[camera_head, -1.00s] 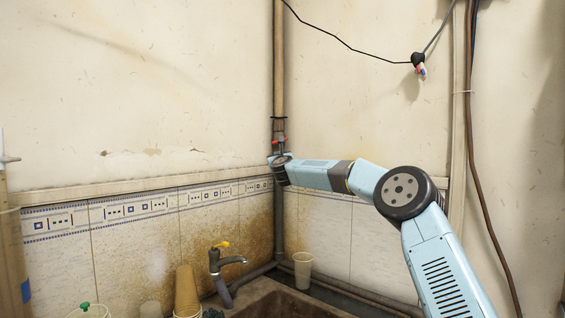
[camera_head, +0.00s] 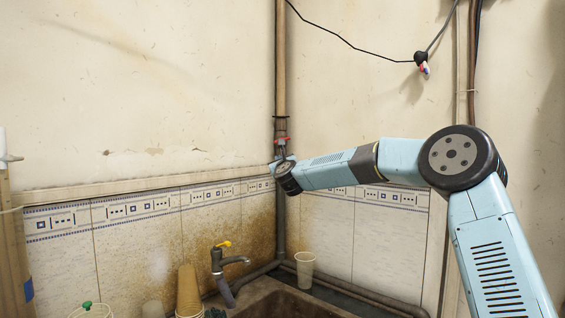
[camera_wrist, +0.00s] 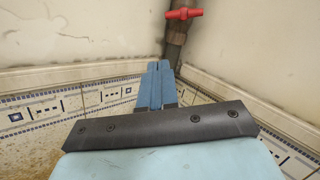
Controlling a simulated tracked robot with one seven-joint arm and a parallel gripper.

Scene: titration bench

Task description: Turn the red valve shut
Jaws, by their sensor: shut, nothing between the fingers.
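The red valve (camera_wrist: 184,14) is a small red handle on a vertical pipe in the wall corner, near the top of the wrist view. It also shows in the head view (camera_head: 287,140), just above the end of my arm. My gripper (camera_wrist: 159,64) is shut with its two blue fingers side by side and nothing between them. In the wrist view the fingertips are below the handle and a little to its left, with a visible gap. In the head view my wrist hides most of the fingers.
A vertical pipe (camera_head: 280,90) runs down the corner. A sink (camera_head: 275,303), a tap (camera_head: 222,262) with a yellow handle, a pale cup (camera_head: 305,270) and brown stacked cups (camera_head: 188,291) are below. A black cable (camera_head: 350,45) hangs above.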

